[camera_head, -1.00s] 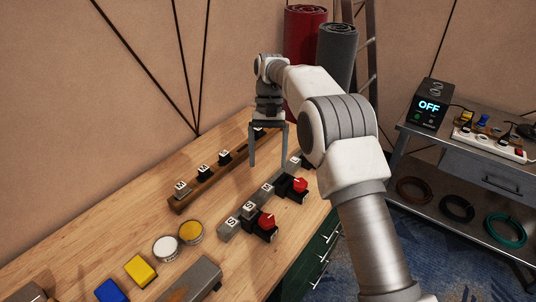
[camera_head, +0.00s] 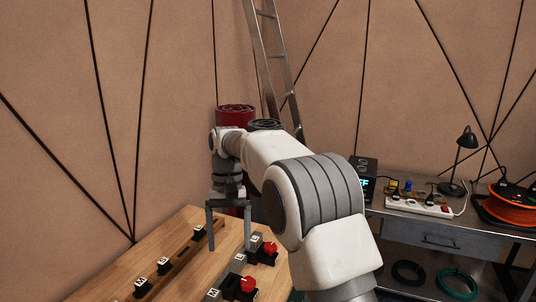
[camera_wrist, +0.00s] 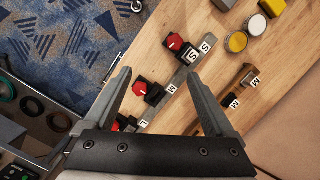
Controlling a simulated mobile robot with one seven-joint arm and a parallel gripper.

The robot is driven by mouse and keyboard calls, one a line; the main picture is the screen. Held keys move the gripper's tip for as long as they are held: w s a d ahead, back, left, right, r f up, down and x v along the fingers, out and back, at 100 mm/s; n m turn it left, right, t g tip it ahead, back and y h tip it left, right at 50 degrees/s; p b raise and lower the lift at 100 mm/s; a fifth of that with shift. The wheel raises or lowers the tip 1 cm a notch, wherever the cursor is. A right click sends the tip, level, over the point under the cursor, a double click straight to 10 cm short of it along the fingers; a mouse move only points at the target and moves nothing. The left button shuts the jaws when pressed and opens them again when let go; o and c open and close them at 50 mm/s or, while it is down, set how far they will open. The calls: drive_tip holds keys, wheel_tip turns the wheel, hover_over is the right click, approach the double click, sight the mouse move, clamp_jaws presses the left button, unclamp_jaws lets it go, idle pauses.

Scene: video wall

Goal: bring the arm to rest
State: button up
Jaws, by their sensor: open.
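My gripper (camera_head: 229,226) is open and empty, pointing down over the far end of the wooden workbench (camera_head: 185,228). In the wrist view its two fingers (camera_wrist: 162,92) are spread wide with nothing between them but the bench top and switch row below. My arm reaches forward from the lower right, bent at the elbow, and hides part of the bench's right side.
Red rotary switches (camera_head: 248,284) and labelled blocks stand in rows on the bench. Behind are a red roll (camera_head: 235,110) and a ladder (camera_head: 270,60). At right, a grey side table (camera_head: 440,236) holds a power strip (camera_head: 420,208), a lamp (camera_head: 464,150) and an orange cable reel (camera_head: 508,210).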

drive_tip(key=s+d+r+m+t, duration=0.1)
drive_tip(key=s+d+r+t, duration=0.1)
drive_tip(key=s+d+r, duration=0.4)
drive_tip(key=s+d+r+t, duration=0.2)
drive_tip(key=s+d+r, duration=0.3)
drive_tip(key=d, duration=0.4)
drive_tip(key=s+d+f+t, duration=0.2)
drive_tip(key=s+d, duration=0.2)
drive_tip(key=s, duration=0.3)
drive_tip(key=s+d+f+m+t, duration=0.1)
drive_tip(key=s+d, duration=0.3)
drive_tip(key=s, duration=0.4)
drive_tip(key=shift+s+d+f+t, duration=0.15)
drive_tip(key=shift+d+f+t, duration=0.1)
drive_tip(key=shift+f+t, duration=0.55)
drive_tip(key=shift+f, duration=0.1)
